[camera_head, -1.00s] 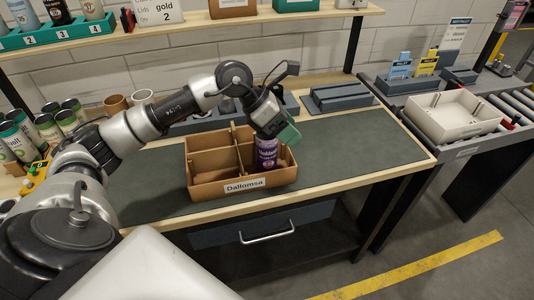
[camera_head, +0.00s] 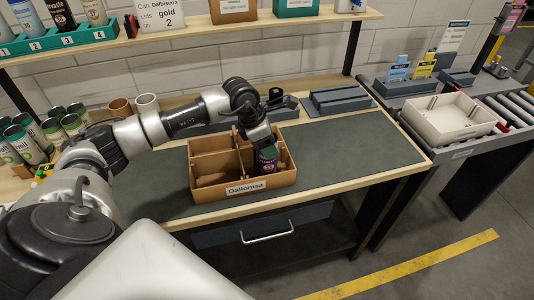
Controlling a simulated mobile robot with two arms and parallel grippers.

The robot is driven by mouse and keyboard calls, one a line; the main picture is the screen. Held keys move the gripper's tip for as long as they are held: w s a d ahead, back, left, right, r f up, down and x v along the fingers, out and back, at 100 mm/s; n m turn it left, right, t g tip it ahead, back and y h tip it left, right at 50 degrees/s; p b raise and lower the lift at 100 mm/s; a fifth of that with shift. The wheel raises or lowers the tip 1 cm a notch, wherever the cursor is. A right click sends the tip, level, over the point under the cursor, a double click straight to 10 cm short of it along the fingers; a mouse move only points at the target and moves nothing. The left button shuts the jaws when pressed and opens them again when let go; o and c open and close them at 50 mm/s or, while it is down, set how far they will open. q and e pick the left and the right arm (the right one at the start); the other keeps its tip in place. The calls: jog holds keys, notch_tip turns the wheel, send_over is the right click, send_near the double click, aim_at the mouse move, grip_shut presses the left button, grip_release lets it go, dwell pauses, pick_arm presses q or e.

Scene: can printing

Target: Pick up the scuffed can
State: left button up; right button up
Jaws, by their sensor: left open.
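A purple can (camera_head: 266,160) stands upright in the front right compartment of a brown cardboard box (camera_head: 208,194) labelled "Dallomsa". Whether the can is scuffed cannot be made out. My left gripper (camera_head: 265,147) is open and points down at the top of the can, its fingers close to the can's upper part. Whether they touch it is not clear. The other visible compartments of the box look empty. My right gripper is not in view.
Several cans (camera_head: 22,143) stand at the left end of the bench. A shelf (camera_head: 200,28) with cans and boxes runs above the back. A white tray (camera_head: 447,118) sits on the roller conveyor at right. The dark mat (camera_head: 350,150) right of the box is clear.

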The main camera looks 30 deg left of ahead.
pick_arm(q)
jog(key=shift+w+d+f, duration=0.15)
jog(key=shift+w+f, duration=0.1)
jog(key=shift+f, duration=0.4)
jog(key=c, duration=0.7)
jog(key=shift+c, duration=0.2)
jog(key=shift+r, duration=0.15)
